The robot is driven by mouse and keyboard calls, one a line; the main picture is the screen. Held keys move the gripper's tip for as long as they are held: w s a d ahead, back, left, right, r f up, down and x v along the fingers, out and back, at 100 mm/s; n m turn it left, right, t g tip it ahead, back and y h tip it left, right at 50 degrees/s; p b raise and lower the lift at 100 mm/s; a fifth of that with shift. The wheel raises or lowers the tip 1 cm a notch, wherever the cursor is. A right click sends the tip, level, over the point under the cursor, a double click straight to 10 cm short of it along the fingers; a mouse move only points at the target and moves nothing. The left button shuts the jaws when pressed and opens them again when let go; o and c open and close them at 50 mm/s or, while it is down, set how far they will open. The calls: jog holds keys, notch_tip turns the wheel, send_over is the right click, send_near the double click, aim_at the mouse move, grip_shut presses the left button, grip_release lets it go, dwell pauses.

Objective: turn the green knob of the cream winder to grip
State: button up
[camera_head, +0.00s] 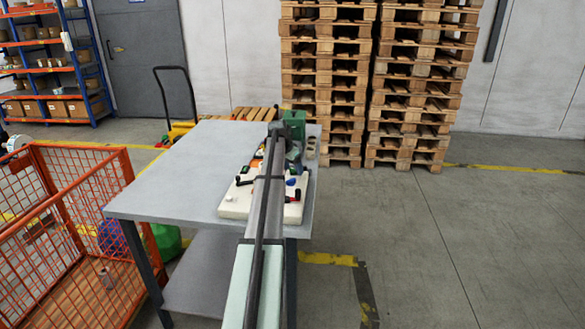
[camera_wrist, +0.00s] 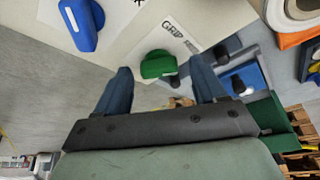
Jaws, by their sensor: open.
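The cream winder (camera_head: 232,208) lies on the grey table, partly covered by my arm in the head view. In the wrist view its cream face (camera_wrist: 130,35) carries a green knob (camera_wrist: 157,65) beside a white label reading "GRIP". My gripper (camera_wrist: 161,67) is open, one dark finger to each side of the green knob in the picture. I cannot tell how deep the fingertips reach around it, and no contact shows. The knob looks roughly level in the picture, with its dark end to the right. In the head view the green knob and fingertips cannot be made out.
A blue knob (camera_wrist: 82,22) sits left of the green one. A blue part (camera_wrist: 245,78) lies right of the gripper. The grey table (camera_head: 165,180) is clear on its left. An orange cage (camera_head: 60,230) and stacked pallets (camera_head: 325,80) stand around it.

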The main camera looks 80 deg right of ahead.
jog(key=shift+c, duration=0.2)
jog(key=c, duration=1)
jog(key=shift+n, duration=0.3)
jog(key=shift+s+a+n+t, duration=0.15)
jog(key=shift+n+t, duration=0.35)
jog(key=shift+n, duration=0.5)
jog(key=n, duration=0.2)
jog(key=n+t+h, duration=0.1)
jog(key=n, duration=0.1)
jog(key=shift+s+n+t, duration=0.1)
jog(key=shift+n+t, duration=0.2)
jog(key=n+t, duration=0.1)
jog(key=n, duration=0.2)
jog(key=n+t, duration=0.1)
jog(key=n, duration=0.2)
jog(key=shift+s+d+n+t+y, duration=0.2)
jog(key=shift+n+t+y, duration=0.1)
jog(key=shift+y, duration=0.1)
